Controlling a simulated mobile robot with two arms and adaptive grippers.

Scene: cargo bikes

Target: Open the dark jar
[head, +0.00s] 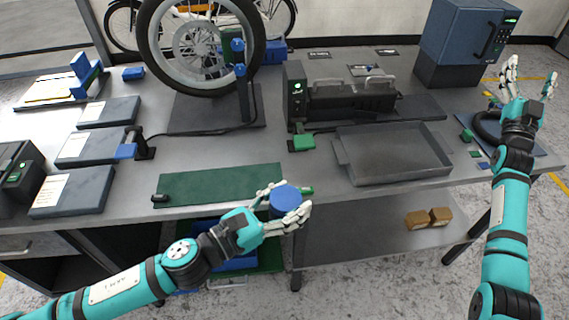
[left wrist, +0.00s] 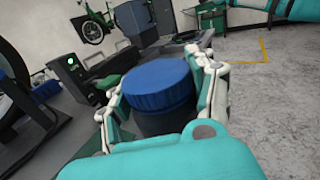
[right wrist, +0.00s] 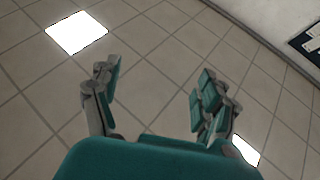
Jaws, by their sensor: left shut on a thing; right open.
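The dark jar (left wrist: 164,120) has a blue ribbed lid (left wrist: 157,86) on top. My left gripper (left wrist: 165,95) is shut around the jar, with fingers on both sides of it. In the head view the jar's blue lid (head: 285,196) shows between the fingers of my left gripper (head: 284,207), at the table's front edge. Most of the jar's body is hidden by the fingers there. My right gripper (head: 523,84) is open and empty, raised over the right end of the table. In the right wrist view my right gripper (right wrist: 155,95) has nothing between its fingers.
A green mat (head: 222,183) lies left of the jar. A grey tray (head: 395,178) stands to the right. A wheel on a stand (head: 243,95) and a black machine (head: 345,103) stand behind. Two brown boxes (head: 418,220) sit on the lower shelf (head: 350,245).

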